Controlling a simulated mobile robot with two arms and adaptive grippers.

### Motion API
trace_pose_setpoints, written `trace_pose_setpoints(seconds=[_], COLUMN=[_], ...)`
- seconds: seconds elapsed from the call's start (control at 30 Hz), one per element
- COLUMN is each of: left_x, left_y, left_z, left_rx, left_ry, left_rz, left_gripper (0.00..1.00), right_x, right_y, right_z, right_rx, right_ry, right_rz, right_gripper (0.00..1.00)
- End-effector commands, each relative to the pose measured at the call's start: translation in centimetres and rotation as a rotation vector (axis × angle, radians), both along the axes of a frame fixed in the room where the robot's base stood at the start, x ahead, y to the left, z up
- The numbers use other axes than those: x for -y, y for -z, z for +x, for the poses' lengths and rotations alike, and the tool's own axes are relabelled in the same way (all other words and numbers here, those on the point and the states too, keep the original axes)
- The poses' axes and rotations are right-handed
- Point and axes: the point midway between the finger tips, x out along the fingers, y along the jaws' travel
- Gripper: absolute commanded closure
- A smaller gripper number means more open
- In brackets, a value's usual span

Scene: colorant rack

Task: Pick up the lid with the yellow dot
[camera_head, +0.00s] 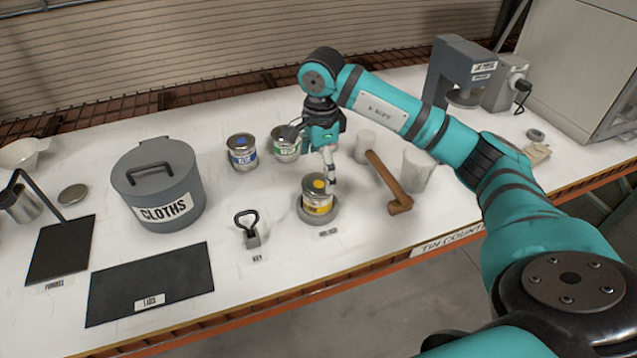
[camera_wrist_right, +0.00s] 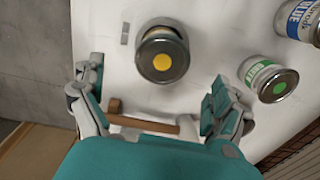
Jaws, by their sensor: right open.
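The lid with the yellow dot (camera_head: 318,183) sits on a yellow-labelled tin (camera_head: 318,206), which stands on a round grey base (camera_head: 304,216). In the right wrist view the lid (camera_wrist_right: 152,55) is dark and metallic, above the middle of the picture. My right gripper (camera_head: 331,170) is close to the lid, at its upper right in the head view. In the right wrist view its fingers (camera_wrist_right: 157,90) are spread apart with nothing between them, and the lid lies just past the tips. My left gripper is not seen.
A blue-labelled tin (camera_head: 242,152) and a green-dotted tin (camera_head: 284,143) stand behind. A wooden-handled mallet (camera_head: 388,182) and white cups (camera_head: 418,170) are to the right. A key-like tool (camera_head: 248,228), the cloths bin (camera_head: 165,185) and the bare black lids mat (camera_head: 175,280) lie left.

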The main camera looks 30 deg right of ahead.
Motion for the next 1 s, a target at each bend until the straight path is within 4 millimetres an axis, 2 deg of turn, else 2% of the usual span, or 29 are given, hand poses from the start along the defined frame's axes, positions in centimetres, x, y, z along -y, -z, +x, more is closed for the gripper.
trace_pose_setpoints(seconds=[0.2,0.33,0.63,0.93,1.0], left_x=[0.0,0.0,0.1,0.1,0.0], left_y=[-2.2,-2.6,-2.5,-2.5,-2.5], left_z=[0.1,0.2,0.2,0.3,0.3], left_rx=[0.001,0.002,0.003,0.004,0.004], left_ry=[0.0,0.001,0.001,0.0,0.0], left_rz=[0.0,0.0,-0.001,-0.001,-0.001], left_gripper=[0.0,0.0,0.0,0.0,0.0], right_x=[0.2,0.2,0.2,0.2,0.2], right_y=[2.6,4.4,5.1,5.1,5.1], right_z=[0.3,0.4,0.5,0.5,0.5], right_rx=[-0.006,-0.005,0.0,0.0,0.0], right_ry=[0.001,0.0,-0.001,-0.001,-0.001], right_rz=[0.0,0.001,0.0,0.0,0.0], right_gripper=[0.0,0.0,0.0,0.38,0.41])
